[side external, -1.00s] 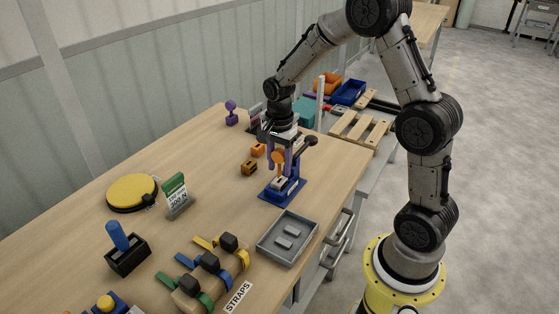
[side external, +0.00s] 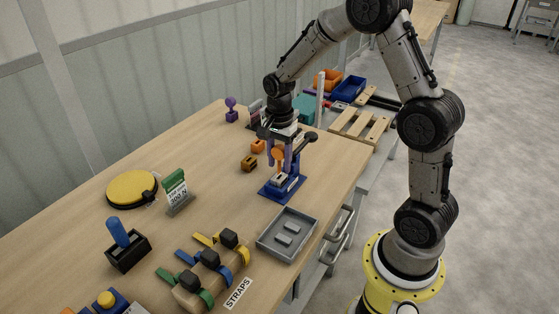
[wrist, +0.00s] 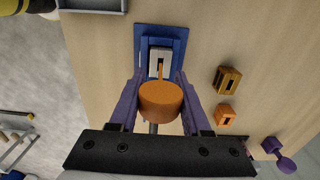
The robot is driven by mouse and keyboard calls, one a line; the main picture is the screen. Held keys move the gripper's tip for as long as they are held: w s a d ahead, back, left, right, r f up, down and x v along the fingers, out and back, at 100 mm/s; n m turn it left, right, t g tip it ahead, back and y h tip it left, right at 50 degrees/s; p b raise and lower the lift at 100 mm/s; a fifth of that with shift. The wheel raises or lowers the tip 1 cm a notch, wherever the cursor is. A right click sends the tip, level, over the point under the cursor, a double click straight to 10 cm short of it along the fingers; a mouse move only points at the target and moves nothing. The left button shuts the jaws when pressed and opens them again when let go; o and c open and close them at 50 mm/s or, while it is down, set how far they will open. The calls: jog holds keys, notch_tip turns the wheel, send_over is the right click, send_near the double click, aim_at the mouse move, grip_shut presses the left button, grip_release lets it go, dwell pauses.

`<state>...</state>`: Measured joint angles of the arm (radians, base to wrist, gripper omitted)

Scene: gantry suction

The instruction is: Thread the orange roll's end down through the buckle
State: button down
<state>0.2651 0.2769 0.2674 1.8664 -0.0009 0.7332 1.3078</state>
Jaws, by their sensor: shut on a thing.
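The orange roll (wrist: 161,101) is held between the two purple fingers of my gripper (wrist: 160,93). In the side external view the roll (side external: 278,153) shows between the fingers of my gripper (side external: 281,162), upright above the blue stand (side external: 291,187). A narrow orange end reaches from the roll to the slot of the grey buckle (wrist: 159,62). The buckle sits on the blue stand, which also shows in the wrist view (wrist: 174,33). I cannot tell whether the end is inside the slot or just above it.
Two small slotted blocks, brown (wrist: 229,80) and orange (wrist: 225,115), lie beside the stand. A grey tray (side external: 264,246) is in front of it. A strap rack (side external: 190,295), a joystick box (side external: 128,252) and a yellow disc (side external: 132,189) stand farther left.

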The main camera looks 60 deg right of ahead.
aim_at(279, 173)
jog(key=shift+f, duration=2.15)
dwell(0.4)
jog(key=shift+r, duration=1.85)
jog(key=shift+f, duration=1.8)
dwell(0.7)
jog(key=shift+c, duration=1.4)
grip_release()
